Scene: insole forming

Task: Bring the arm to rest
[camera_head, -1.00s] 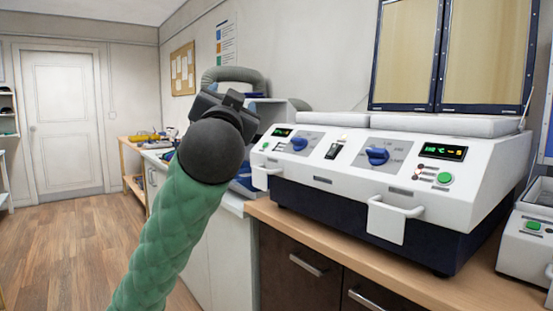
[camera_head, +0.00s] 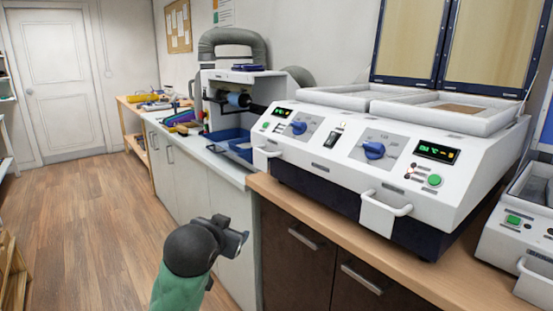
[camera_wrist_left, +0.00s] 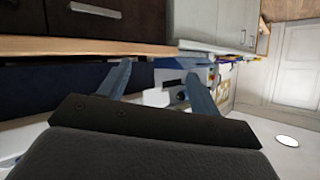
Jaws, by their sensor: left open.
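My left arm comes up from the bottom of the head view in a green sleeve. Its dark left gripper (camera_head: 232,234) is low in front of the cabinets, apart from the counter and holding nothing. In the left wrist view the two fingers of this gripper (camera_wrist_left: 158,85) stand apart with nothing between them. That view appears rolled over, with the counter edge and cabinet fronts along its top. My right gripper is not in view.
A white forming machine (camera_head: 330,150) with blue knobs stands on the wooden counter (camera_head: 440,287). A grinder-like machine (camera_head: 235,95) with blue trays stands behind. A smaller machine (camera_head: 520,225) is at the right edge. The wooden floor (camera_head: 90,220) at left is clear.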

